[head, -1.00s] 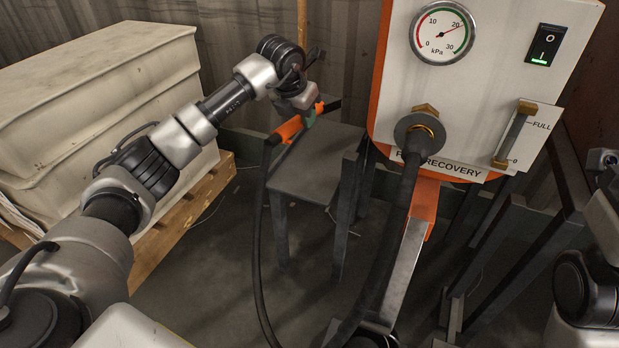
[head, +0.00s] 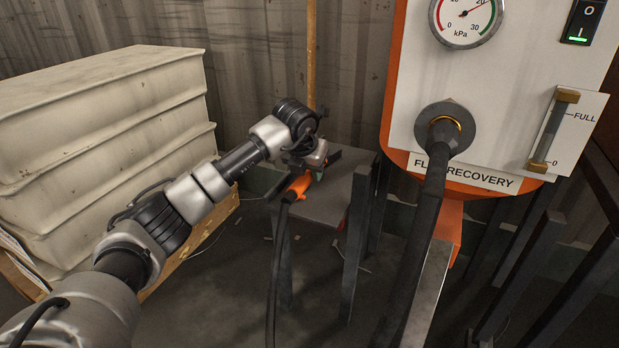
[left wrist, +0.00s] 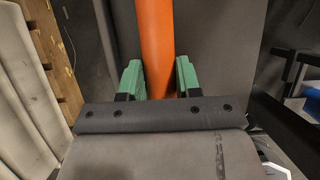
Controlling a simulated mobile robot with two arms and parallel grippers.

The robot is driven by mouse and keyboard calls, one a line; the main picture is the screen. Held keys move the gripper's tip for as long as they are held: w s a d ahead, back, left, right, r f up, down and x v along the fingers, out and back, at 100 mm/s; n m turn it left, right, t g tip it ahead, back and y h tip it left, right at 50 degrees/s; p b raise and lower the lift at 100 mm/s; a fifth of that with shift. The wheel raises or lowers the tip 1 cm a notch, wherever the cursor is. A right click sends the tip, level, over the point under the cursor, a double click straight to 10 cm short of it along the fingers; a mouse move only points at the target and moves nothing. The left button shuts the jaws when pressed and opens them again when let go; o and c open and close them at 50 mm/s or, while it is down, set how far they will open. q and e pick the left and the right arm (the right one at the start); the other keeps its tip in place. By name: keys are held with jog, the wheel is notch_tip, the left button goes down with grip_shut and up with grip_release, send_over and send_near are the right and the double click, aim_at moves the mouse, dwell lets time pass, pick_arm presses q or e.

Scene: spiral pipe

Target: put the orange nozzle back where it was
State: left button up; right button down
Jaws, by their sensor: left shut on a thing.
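The orange nozzle (head: 298,188) has a black hose hanging down from its near end. My left gripper (head: 314,172) is shut on the nozzle, which lies over the small dark table in the head view. In the left wrist view the orange body (left wrist: 156,45) runs between the green fingertips of my left gripper (left wrist: 159,78). I cannot tell whether the nozzle touches the tabletop. My right gripper is not in view.
The small dark table (head: 335,195) stands beside the recovery machine (head: 480,120), which has a thick black hose (head: 425,220). Stacked pale bins (head: 110,120) on a wooden pallet stand at the left. A wooden pole (head: 311,50) leans at the wall behind.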

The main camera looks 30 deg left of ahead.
pick_arm(q)
jog(key=shift+f, duration=0.1)
jog(key=o, duration=1)
jog(key=shift+c, duration=0.2)
